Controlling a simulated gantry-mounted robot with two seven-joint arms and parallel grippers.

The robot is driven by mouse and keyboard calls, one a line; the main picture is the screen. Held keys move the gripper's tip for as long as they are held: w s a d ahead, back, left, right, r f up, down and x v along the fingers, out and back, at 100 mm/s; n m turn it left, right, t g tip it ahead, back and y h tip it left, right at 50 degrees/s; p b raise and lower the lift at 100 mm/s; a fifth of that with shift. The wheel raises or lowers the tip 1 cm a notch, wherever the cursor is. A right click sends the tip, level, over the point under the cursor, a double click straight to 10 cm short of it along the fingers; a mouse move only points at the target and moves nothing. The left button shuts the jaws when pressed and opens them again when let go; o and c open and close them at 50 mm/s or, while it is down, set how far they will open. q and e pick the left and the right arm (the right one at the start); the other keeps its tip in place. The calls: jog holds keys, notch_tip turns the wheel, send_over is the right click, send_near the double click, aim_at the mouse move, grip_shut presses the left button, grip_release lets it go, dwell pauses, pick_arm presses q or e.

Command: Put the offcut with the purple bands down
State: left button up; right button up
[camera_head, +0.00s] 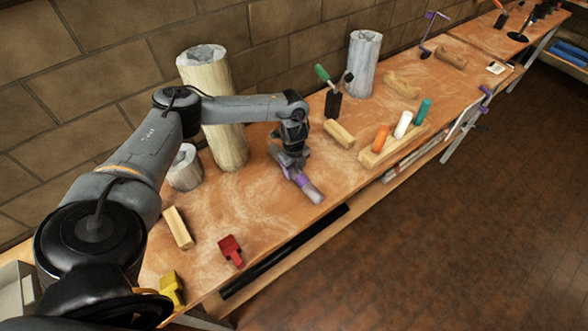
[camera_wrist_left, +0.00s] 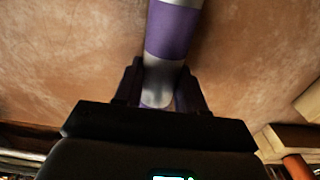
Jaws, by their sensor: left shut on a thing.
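The offcut with the purple bands (camera_head: 309,189) is a grey, roughly cylindrical piece over the middle of the workbench (camera_head: 270,215). My left gripper (camera_head: 290,166) is shut on it near one end, and its other end points toward the bench's front edge. In the left wrist view the offcut (camera_wrist_left: 173,32) runs up out of the picture from between the two dark fingers (camera_wrist_left: 160,88), with a wide purple band. It is close to the bench top; I cannot tell whether it touches. My right gripper is not in view.
A tall log (camera_head: 222,125) and a short stump (camera_head: 185,170) stand behind. A wooden piece (camera_head: 178,227), a red object (camera_head: 231,250) and a yellow one (camera_head: 172,289) lie to the left. A wooden rack (camera_head: 375,158) holding coloured handles stands right. The bench around the offcut is clear.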

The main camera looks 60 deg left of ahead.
pick_arm(q)
jog(key=o, duration=1.2)
jog(key=shift+f, duration=0.1)
jog(key=shift+c, duration=0.2)
